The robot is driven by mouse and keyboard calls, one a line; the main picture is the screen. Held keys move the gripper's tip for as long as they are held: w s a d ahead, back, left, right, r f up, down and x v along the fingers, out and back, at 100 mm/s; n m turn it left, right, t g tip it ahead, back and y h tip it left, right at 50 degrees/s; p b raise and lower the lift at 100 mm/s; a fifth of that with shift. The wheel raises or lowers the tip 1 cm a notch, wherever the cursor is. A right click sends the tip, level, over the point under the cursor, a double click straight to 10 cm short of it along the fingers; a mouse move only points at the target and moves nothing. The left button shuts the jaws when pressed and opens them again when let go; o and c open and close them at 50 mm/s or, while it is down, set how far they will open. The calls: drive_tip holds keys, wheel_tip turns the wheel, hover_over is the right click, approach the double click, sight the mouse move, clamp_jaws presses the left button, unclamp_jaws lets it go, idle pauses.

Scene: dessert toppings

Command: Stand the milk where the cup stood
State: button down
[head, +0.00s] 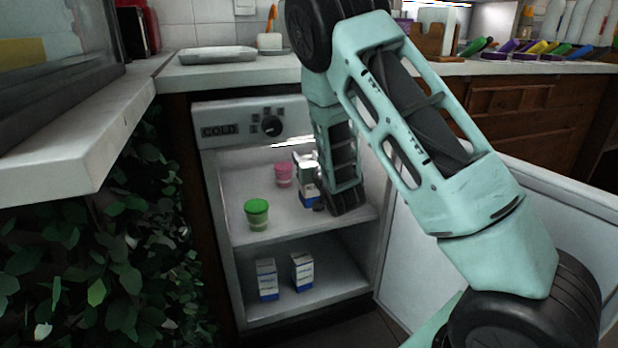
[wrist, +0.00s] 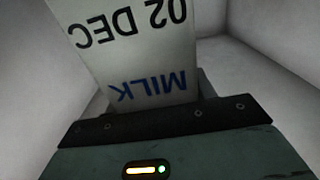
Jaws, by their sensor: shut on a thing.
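My gripper (head: 306,182) is inside the upper compartment of the cold cabinet, at its right side. It is shut on a milk carton (head: 308,197), white with a blue lower part, mostly hidden by my arm in the head view. In the wrist view the carton (wrist: 135,50) fills the middle, with "MILK" and "02 DEC" upside down. I cannot tell whether its base touches the shelf. A pink cup (head: 283,175) stands at the back of the shelf, left of the gripper. A green cup (head: 257,214) stands nearer the front left.
Two more cartons, a left one (head: 266,280) and a right one (head: 302,272), stand in the lower compartment. The cabinet door (head: 420,250) is open on the right. The counter (head: 225,75) lies above, and leafy plants (head: 130,250) are at the left.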

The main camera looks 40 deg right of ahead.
wheel_tip(320, 180, down, 5)
drive_tip(key=b, duration=0.2)
drive_tip(key=shift+r+b, duration=0.15)
drive_tip(key=shift+b, duration=0.2)
drive_tip(key=shift+w+f, duration=0.15)
drive_tip(key=shift+f, duration=0.05)
drive_tip(key=shift+d+r, duration=0.1)
drive_tip(key=shift+r, duration=0.05)
drive_tip(key=c, duration=0.5)
unclamp_jaws()
drive_tip(key=shift+f+b, duration=0.2)
drive_tip(key=shift+b, duration=0.1)
